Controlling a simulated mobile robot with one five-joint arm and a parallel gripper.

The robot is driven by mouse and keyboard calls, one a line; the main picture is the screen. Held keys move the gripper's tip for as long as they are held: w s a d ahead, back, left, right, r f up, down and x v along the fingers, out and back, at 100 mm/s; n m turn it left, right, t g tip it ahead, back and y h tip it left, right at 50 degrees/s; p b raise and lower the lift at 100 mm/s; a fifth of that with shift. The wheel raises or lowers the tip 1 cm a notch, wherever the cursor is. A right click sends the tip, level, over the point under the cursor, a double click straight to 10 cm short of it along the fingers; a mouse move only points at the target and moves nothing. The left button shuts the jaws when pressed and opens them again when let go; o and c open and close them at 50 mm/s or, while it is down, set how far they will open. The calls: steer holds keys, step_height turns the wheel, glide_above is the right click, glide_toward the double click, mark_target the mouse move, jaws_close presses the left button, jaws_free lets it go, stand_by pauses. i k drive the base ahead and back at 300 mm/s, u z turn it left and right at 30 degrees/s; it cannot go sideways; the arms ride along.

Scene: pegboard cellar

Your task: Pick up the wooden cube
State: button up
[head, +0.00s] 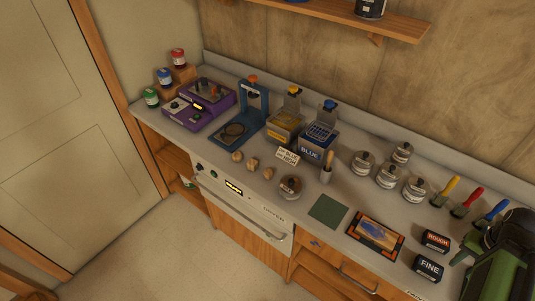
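I cannot clearly make out a single wooden cube in the head view. Several small tan lumps lie near the counter's front edge, among them a left one (237,155), a middle one (252,163) and a right one (268,173). They look rounded, and I cannot tell their material. A stepped wooden block (186,73) at the back left bears small jars. My gripper is not in view.
The grey counter (225,160) is crowded. Floor (160,250) in front is clear.

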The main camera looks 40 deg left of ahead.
mark_target(252, 165)
steer(key=u, duration=0.3)
steer(key=k, duration=0.1)
steer(key=u, duration=2.9)
steer(key=i, duration=1)
steer(key=u, duration=0.25)
steer(key=k, duration=0.75)
steer(key=z, duration=0.25)
steer(key=i, duration=0.75)
steer(key=u, duration=0.05)
